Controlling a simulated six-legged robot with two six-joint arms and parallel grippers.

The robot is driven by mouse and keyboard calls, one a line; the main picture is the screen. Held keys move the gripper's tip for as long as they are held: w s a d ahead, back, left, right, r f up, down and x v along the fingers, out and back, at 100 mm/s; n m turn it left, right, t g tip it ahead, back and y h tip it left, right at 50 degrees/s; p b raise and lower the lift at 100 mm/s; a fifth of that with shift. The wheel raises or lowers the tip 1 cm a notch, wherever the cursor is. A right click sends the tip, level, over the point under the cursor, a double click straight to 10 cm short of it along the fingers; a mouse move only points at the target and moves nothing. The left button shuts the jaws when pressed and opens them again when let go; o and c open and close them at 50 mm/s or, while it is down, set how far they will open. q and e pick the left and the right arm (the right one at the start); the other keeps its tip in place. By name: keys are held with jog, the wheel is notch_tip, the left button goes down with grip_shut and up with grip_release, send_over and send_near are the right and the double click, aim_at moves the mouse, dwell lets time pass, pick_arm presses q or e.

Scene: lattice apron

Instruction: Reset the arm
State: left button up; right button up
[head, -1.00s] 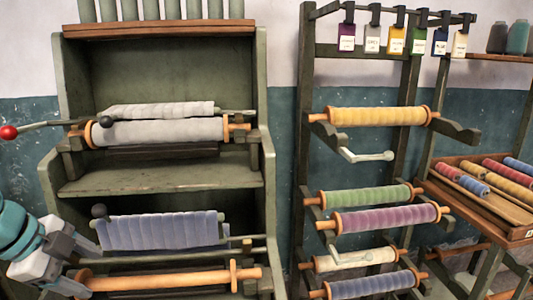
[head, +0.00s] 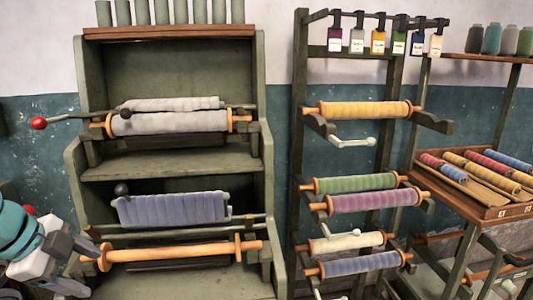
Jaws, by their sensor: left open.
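My left arm comes in at the lower left, with teal and pale grey links. Its gripper (head: 86,264) is open, with nothing seen between the fingers. It is beside the left end of a bare orange roller (head: 180,252) on the green rack; I cannot tell whether they touch. My right gripper is not in view.
The green rack (head: 72,165) holds a grey roll (head: 170,123) and a blue-grey roll (head: 172,208). A lever with a red knob (head: 39,123) sticks out left. A dark frame (head: 299,100) carries several coloured rolls. A spool tray (head: 500,212) stands right.

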pick_arm(q)
jog(key=w+d+f+n+g+p, duration=0.1)
jog(key=d+f+n, duration=0.25)
jog(key=f, duration=0.65)
jog(key=w+d+f+n+g+p, duration=0.1)
jog(key=d+f+n+p, duration=0.15)
jog(key=d+f, duration=0.45)
jog(key=d+f+n+g, duration=0.1)
jog(key=d+f+n, duration=0.15)
jog(key=f, duration=0.95)
jog(key=s+d+f+n+g+p, duration=0.1)
jog(key=s+d+f+n, duration=0.4)
jog(key=s, duration=0.4)
jog(key=s+d+f+n+p, duration=0.2)
jog(key=s+d+f+n, duration=0.2)
jog(key=s+f, duration=0.3)
jog(key=s+d, duration=0.1)
jog(key=s, duration=0.1)
jog(key=shift+s+d+f+n+g+h, duration=0.3)
jog(key=shift+d+n+g, duration=0.05)
jog(key=shift+d+g, duration=0.05)
